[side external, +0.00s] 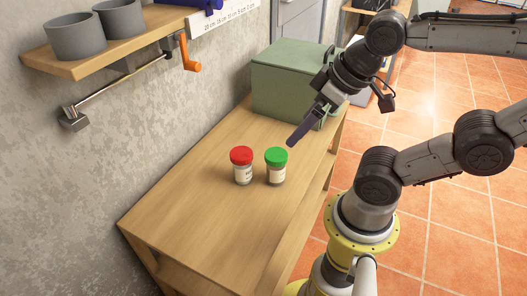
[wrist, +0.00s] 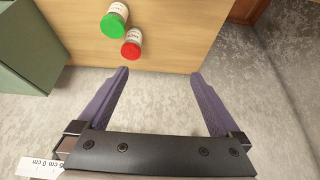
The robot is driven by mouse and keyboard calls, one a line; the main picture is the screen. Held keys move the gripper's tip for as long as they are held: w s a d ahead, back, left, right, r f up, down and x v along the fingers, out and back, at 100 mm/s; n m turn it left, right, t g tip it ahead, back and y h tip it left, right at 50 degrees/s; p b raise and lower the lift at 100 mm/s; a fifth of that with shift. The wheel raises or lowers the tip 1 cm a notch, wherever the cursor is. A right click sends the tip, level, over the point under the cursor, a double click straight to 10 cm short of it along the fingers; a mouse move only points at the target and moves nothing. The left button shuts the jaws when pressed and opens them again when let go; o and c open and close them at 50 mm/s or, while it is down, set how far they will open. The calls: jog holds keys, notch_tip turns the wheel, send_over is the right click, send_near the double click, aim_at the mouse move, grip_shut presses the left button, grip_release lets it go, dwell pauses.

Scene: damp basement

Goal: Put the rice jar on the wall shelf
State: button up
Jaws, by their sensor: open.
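Two small jars with white labels stand upright, side by side, on the wooden table: one with a red lid (side external: 242,166) and one with a green lid (side external: 277,167). I cannot read the labels, so I cannot tell which is the rice jar. The wrist view shows both the green-lidded jar (wrist: 115,20) and the red-lidded jar (wrist: 131,44) beyond my fingertips. My gripper (side external: 292,142) has purple fingers, spread open and empty in the wrist view (wrist: 160,75). It is above the table, near the green-lidded jar. The wall shelf (side external: 160,25) is at the upper left.
Two grey cups (side external: 75,36) and a blue-purple object (side external: 205,4) occupy the shelf. A metal rail (side external: 115,85) and an orange hook (side external: 187,53) are below it. A white ruler strip (side external: 225,14) is at its edge. A green box (side external: 290,82) stands on the table's far end. The near table (side external: 190,220) is clear.

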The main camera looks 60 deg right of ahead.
aim_at(243, 149)
jog(key=w+d+n+g+h, duration=0.2)
jog(key=d+g+h, duration=0.25)
jog(key=d, duration=0.35)
jog(key=w+d+f+n+g+h, duration=0.2)
jog(key=w+f+n+g+h, duration=0.15)
jog(key=w+n+h, duration=0.5)
jog(key=w+a+f+n+t+h, duration=0.3)
jog(key=w+a+f+n+t, duration=0.15)
jog(key=w+f, duration=0.5)
jog(key=s+a+f+n+t, duration=0.1)
jog(key=a+f+n+t, duration=0.2)
jog(key=f, duration=0.4)
jog(key=s+a+f+n+t, duration=0.2)
jog(key=f+n, duration=0.2)
jog(key=f, duration=0.2)
jog(key=shift+h, duration=0.3)
jog(key=x, duration=1.3)
jog(key=shift+w+d, duration=0.15)
jog(key=shift+w, duration=0.25)
